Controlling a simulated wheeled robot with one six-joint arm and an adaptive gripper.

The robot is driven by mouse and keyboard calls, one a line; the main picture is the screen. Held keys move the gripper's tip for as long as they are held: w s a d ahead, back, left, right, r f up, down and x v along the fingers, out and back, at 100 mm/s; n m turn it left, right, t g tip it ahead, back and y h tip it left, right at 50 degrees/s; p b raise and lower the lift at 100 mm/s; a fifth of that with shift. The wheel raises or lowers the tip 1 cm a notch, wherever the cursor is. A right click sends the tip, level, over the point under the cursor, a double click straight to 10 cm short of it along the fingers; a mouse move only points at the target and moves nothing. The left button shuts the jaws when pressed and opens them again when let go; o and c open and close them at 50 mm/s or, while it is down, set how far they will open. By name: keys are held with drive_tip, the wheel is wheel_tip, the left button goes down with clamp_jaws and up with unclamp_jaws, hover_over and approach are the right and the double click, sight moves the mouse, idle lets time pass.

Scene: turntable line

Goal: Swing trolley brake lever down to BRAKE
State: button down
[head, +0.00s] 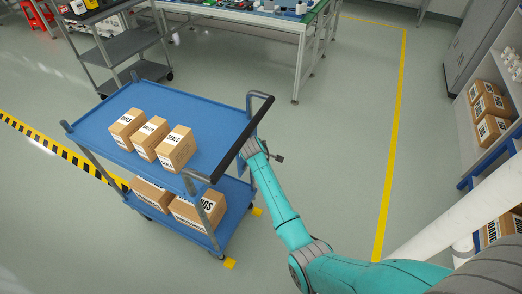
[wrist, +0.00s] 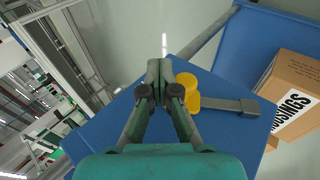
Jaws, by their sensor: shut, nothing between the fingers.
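The blue trolley (head: 90,122) stands left of my arm in the head view, with a dark push handle (head: 243,138) at its right end. In the wrist view, a grey lever (wrist: 228,104) lies roughly level across a blue panel (wrist: 215,125), with a yellow rounded piece (wrist: 190,97) at its left end. My gripper (wrist: 159,66) is shut and empty, just left of the yellow piece; I cannot tell whether they touch. In the head view, my gripper is by the handle, its fingertips hidden.
Three cartons (head: 150,138) stand on the trolley's top shelf, and more cartons (head: 198,208) are below. A grey cart (head: 125,45) and a workbench (head: 255,22) stand behind. A shelf rack (head: 465,105) is at right. Floor between trolley and rack is clear.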

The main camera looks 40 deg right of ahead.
drive_tip(key=shift+s+a+f, duration=0.1)
drive_tip(key=shift+a+f, duration=0.05)
drive_tip(key=shift+a, duration=0.05)
drive_tip(key=shift+s+a+f, duration=0.35)
drive_tip(key=shift+a+f, duration=0.15)
drive_tip(key=shift+a, duration=0.15)
drive_tip(key=s+a+r, duration=0.2)
drive_tip(key=s+a, duration=0.4)
drive_tip(key=a, duration=0.3)
drive_tip(key=shift+s+a+r, duration=0.25)
drive_tip(key=shift+a+r, duration=0.05)
